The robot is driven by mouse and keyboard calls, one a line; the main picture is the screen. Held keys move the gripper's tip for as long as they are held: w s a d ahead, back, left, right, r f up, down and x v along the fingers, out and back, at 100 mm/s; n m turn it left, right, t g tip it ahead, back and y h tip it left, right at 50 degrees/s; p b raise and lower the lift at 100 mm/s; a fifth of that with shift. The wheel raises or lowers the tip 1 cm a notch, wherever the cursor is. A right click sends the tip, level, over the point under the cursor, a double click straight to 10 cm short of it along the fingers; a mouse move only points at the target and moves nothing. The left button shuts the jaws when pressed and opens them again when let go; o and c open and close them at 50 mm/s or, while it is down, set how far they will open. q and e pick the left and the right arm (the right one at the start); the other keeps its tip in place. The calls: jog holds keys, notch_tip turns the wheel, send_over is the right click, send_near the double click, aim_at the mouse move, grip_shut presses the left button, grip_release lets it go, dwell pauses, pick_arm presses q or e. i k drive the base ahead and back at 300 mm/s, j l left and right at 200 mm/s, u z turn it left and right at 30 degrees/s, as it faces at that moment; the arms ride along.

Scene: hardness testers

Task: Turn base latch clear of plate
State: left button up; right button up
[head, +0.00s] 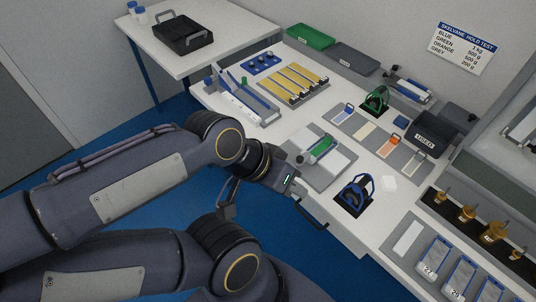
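A flat grey fixture (308,172) with light plates and a green cylinder (322,148) sits near the bench's front edge. Another fixture (236,101) with upright white and blue parts stands farther left. I cannot tell which small part is the base latch. My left gripper (316,213) is at the front edge of the bench, just in front of the green-cylinder fixture. Its fingers are small and dark, and their gap is unclear. My other arm crosses the bottom of the view; its gripper cannot be made out.
A blue-framed stand (355,193) and a green-framed stand (375,100) rise from the bench. Sample strips (366,132) lie between them. Brass weights (466,213) stand at right. A side table (150,44) holds a black tray (186,36). Blue floor (290,255) is open in front.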

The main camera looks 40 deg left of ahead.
aim_at(300, 160)
jog(key=u, duration=1.2)
jog(key=i+j+z, duration=0.15)
jog(key=i+j, duration=0.45)
jog(key=j, duration=0.1)
